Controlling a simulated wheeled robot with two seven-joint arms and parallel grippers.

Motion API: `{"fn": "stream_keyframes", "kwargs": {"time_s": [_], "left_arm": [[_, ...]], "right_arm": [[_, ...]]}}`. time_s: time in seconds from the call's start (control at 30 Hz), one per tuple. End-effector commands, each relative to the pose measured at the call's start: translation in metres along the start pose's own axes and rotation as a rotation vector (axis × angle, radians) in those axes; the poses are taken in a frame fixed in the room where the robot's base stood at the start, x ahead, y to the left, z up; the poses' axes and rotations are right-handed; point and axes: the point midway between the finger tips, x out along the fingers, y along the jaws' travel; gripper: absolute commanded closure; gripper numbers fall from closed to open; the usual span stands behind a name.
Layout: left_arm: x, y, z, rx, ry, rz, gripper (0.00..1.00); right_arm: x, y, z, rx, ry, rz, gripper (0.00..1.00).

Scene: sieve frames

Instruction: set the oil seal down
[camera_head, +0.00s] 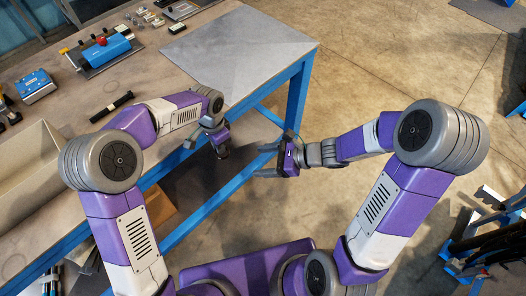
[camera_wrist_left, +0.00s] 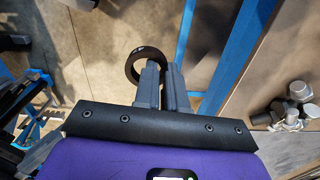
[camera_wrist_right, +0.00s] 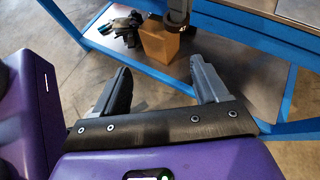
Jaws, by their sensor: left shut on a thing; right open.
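The oil seal (camera_wrist_left: 130,66) is a black ring in the left wrist view, at the fingertips of my left gripper (camera_wrist_left: 162,67). The gripper is shut on one side of the ring's rim, and the ring's opening shows floor through it. In the head view my left gripper (camera_head: 222,149) hangs just off the bench's near edge, above the floor, and the seal there is too small and dark to make out clearly. My right gripper (camera_head: 268,162) is to its right, also off the bench. In the right wrist view its fingers (camera_wrist_right: 161,67) are apart and empty.
The workbench (camera_head: 160,75) has a bare grey plate (camera_head: 235,45) at its far right corner. A blue fixture (camera_head: 105,50), a blue box (camera_head: 37,85), a black-handled tool (camera_head: 111,106) and a pale bin (camera_head: 30,165) occupy the left. A cardboard box (camera_wrist_right: 165,44) stands on the lower shelf.

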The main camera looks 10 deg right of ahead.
Motion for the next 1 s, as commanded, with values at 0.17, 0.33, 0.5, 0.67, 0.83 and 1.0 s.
{"fn": "stream_keyframes", "kwargs": {"time_s": [0.17, 0.33, 0.5, 0.67, 0.83, 1.0], "left_arm": [[0.0, 0.0, 0.0, 0.0, 0.0, 0.0, 1.0], [0.0, 0.0, 0.0, 0.0, 0.0, 0.0, 1.0], [0.0, 0.0, 0.0, 0.0, 0.0, 0.0, 1.0], [0.0, 0.0, 0.0, 0.0, 0.0, 0.0, 1.0], [0.0, 0.0, 0.0, 0.0, 0.0, 0.0, 1.0], [0.0, 0.0, 0.0, 0.0, 0.0, 0.0, 1.0]], "right_arm": [[-0.001, -0.012, 0.014, 0.082, -0.085, -0.067, 0.27], [0.005, -0.016, 0.019, 0.101, -0.107, -0.084, 0.27], [0.03, -0.017, 0.021, 0.102, -0.105, -0.079, 0.27], [0.061, -0.019, 0.024, 0.1, -0.105, -0.079, 0.27], [0.091, -0.022, 0.027, 0.1, -0.104, -0.08, 0.27], [0.11, -0.025, 0.029, 0.099, -0.105, -0.083, 0.27]]}}
